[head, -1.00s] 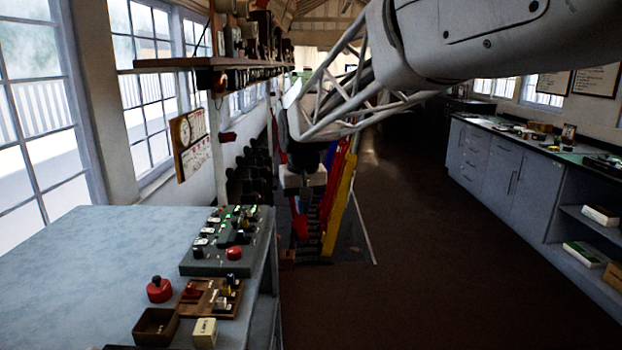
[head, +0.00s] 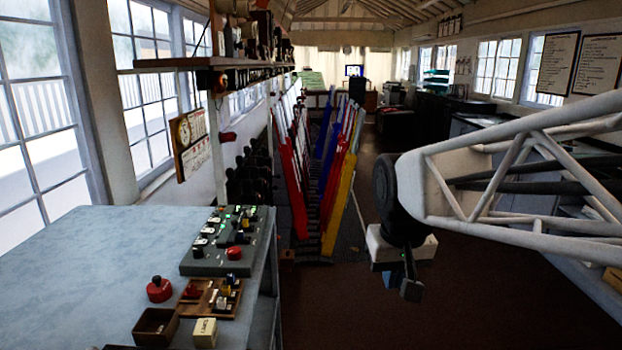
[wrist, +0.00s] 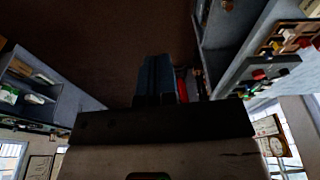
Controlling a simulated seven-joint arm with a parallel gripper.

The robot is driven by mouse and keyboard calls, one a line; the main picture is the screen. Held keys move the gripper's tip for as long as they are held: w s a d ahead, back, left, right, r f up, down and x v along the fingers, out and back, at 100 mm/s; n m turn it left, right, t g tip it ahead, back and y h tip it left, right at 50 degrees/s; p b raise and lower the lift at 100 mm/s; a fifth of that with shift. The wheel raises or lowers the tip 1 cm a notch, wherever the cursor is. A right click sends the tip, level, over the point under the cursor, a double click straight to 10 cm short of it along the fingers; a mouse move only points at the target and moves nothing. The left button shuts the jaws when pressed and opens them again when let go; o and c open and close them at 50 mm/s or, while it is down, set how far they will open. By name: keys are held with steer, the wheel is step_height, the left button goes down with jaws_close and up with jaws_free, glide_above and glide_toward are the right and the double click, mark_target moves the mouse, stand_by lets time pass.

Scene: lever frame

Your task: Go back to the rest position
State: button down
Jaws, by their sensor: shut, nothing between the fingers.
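My gripper (head: 411,289) hangs at the end of my arm to the right of the lever frame in the head view, over the dark floor. Its fingers point down, are shut and hold nothing. In the wrist view the closed fingers (wrist: 158,78) show at the middle against the brown floor. The lever frame's red, blue, white and yellow levers (head: 335,190) stand at the middle of the head view, apart from the gripper.
A blue-grey table (head: 110,250) at the left bears a control box (head: 228,240), a red button (head: 159,289) and a small brown box (head: 155,327). A shelf (head: 215,63) hangs above. Cabinets run along the right wall, partly behind my arm. The floor (head: 340,315) in the middle is clear.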

steer(key=s+d+f, duration=0.2)
steer(key=s+f, duration=0.1)
steer(key=s, duration=0.3)
steer(key=s+d+f+m, duration=0.1)
steer(key=s+d+f, duration=0.1)
steer(key=s, duration=0.5)
steer(key=shift+s+d+f, duration=0.15)
steer(key=shift+d+f, duration=0.25)
steer(key=shift+f, duration=0.15)
